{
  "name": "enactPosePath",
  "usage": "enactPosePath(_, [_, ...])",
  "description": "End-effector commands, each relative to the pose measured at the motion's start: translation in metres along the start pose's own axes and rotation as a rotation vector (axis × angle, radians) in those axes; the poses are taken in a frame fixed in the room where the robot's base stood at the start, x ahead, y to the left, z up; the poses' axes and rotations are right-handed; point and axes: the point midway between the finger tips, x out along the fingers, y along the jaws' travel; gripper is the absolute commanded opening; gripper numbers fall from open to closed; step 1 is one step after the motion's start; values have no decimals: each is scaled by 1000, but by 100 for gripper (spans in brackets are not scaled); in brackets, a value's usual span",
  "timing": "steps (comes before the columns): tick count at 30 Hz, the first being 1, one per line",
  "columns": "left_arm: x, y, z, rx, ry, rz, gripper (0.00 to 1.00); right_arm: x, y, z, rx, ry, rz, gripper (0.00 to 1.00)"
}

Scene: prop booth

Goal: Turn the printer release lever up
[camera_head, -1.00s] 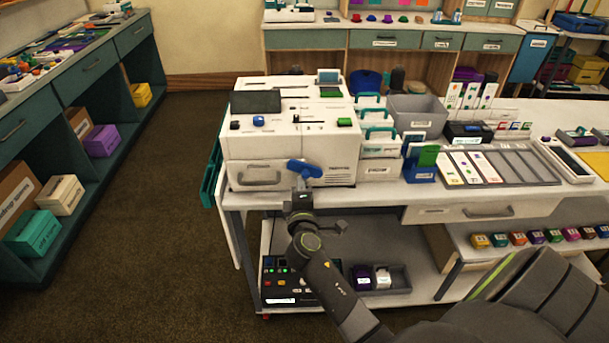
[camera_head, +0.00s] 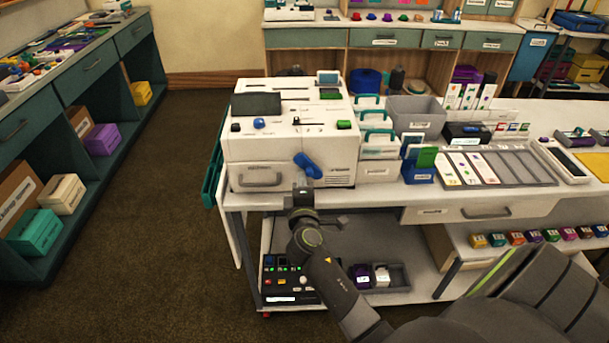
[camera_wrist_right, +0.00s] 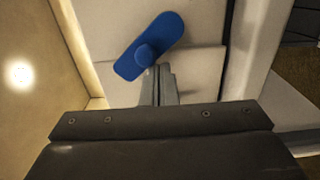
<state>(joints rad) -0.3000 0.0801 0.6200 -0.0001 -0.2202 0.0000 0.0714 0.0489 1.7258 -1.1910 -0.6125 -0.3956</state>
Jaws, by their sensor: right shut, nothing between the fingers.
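The white printer (camera_head: 250,150) stands at the left end of the white table. Its blue release lever (camera_head: 307,165) is on the front face, slanted with its left end higher and its right end lower. In the right wrist view the lever (camera_wrist_right: 165,32) slants across a pale panel, with a round hub near its middle. My right gripper (camera_head: 302,194) is just below and in front of the lever. Its fingers (camera_wrist_right: 162,82) are shut and empty, with their tips close to the hub; I cannot tell whether they touch. My left gripper is not in view.
The table's front edge and drawer (camera_head: 470,212) lie right of my right arm. A lower shelf holds a dark control box (camera_head: 285,280) and a grey tray (camera_head: 400,277). Card holders (camera_head: 380,140) stand right of the printer. Open floor lies to the left.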

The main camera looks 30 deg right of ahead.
Motion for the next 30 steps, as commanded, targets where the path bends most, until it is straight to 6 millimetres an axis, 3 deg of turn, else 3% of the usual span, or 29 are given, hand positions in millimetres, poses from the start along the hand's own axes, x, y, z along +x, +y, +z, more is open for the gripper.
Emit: enactPosePath(30, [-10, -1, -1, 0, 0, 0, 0, 0, 10, 5, 0, 0, 0, 0])
